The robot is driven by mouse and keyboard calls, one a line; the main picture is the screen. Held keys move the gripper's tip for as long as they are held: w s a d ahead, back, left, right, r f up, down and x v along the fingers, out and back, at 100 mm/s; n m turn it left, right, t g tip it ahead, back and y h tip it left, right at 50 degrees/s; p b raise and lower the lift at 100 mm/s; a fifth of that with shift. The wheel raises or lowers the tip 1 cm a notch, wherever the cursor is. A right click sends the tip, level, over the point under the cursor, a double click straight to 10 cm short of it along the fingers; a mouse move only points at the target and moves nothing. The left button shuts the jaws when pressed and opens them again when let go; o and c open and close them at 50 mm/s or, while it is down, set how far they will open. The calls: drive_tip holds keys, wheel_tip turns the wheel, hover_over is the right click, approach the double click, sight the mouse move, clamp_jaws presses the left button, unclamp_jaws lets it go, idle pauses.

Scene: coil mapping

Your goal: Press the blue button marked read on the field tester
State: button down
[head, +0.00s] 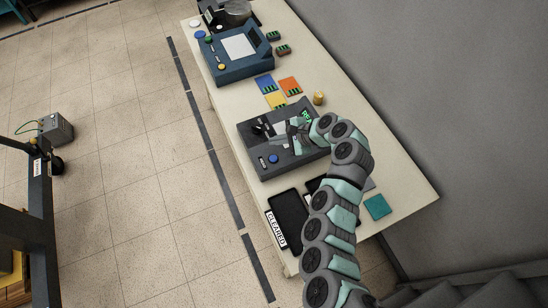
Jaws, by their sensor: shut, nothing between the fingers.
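The field tester is a dark grey box (259,169) on the cream table, with a small lit green display at its far right. A blue button (273,158) sits on its near left part; its marking is too small to read. My arm reaches in from the lower right and bends left over the tester. My gripper (277,136) is over the middle of the tester, a little above the blue button in the picture, and looks shut and empty. I cannot tell its height above the tester. My gripper and arm hide part of the tester's top and right side.
A larger blue device (231,69) with coloured buttons stands farther back. Blue, orange and yellow cards and a brass cylinder (319,98) lie between. A black tray (288,217) beside a "CLEARED" label (276,229) and a teal square (378,206) lie nearer. A wall borders the right.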

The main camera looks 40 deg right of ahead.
sight(276, 159)
drive_tip(key=shift+f, duration=0.1)
drive_tip(key=shift+f+b, duration=2.75)
drive_tip(key=shift+f, duration=1.55)
drive_tip(key=shift+f, duration=0.15)
drive_tip(key=shift+f, duration=0.3)
drive_tip(key=shift+f+b, duration=0.35)
drive_tip(key=shift+b, duration=0.1)
drive_tip(key=shift+r, duration=0.15)
drive_tip(key=shift+r+p, duration=0.65)
drive_tip(key=shift+r, duration=0.1)
